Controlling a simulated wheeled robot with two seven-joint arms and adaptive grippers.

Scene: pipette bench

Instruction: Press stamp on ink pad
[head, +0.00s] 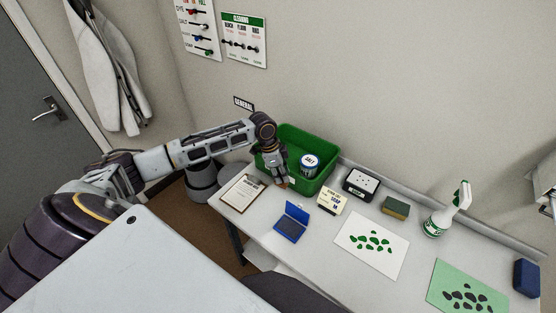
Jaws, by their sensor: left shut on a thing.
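The ink pad (291,222) is a small blue case lying open on the white bench, its lid raised at the back. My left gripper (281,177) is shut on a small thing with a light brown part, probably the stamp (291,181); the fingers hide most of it. The gripper is at the front left corner of the green bin, behind and to the left of the ink pad and apart from it. Whether the held thing touches the bench cannot be told. My right gripper is not in view.
The green bin (327,178) holds a salt tin (309,162). A clipboard (243,191) lies left of the gripper. A soap box (332,200), black-framed device (361,184), sponge (396,207) and spray bottle (437,220) stand rightward. A spotted white sheet (358,258) lies right of the pad.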

